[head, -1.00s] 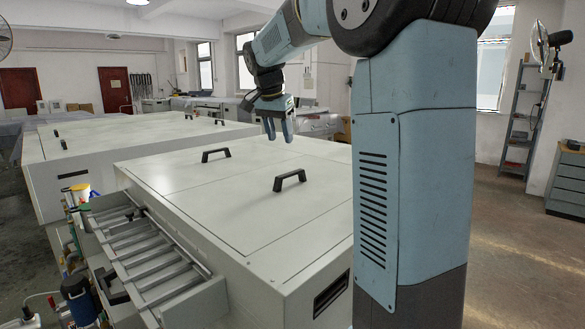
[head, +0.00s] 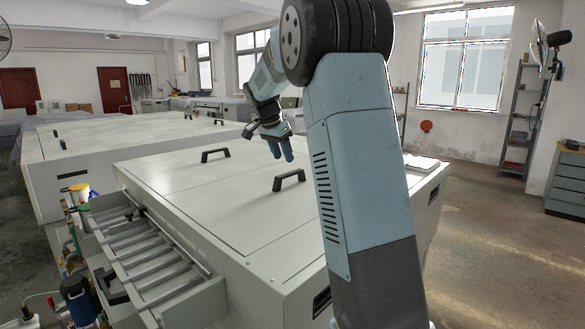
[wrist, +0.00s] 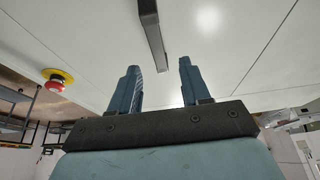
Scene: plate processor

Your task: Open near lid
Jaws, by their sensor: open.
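The near machine's white top has two black bar handles. The nearer handle (head: 289,180) stands on the near lid (head: 235,205), which lies flat and closed. The other handle (head: 215,155) is further back left. My gripper (head: 280,153) is over the back part of the top, right of the far handle and behind the near one, fingers pointing down. It is open, with nothing between the fingers. In the wrist view my gripper (wrist: 159,68) faces the white top, and one dark handle (wrist: 153,38) lies just beyond the fingertips, apart from them; I cannot tell which.
An open drawer rack (head: 150,255) sticks out at the machine's front left. A second white machine (head: 110,140) stands behind left. A red emergency button (wrist: 56,85) on yellow shows in the wrist view. Floor (head: 500,240) to the right is clear.

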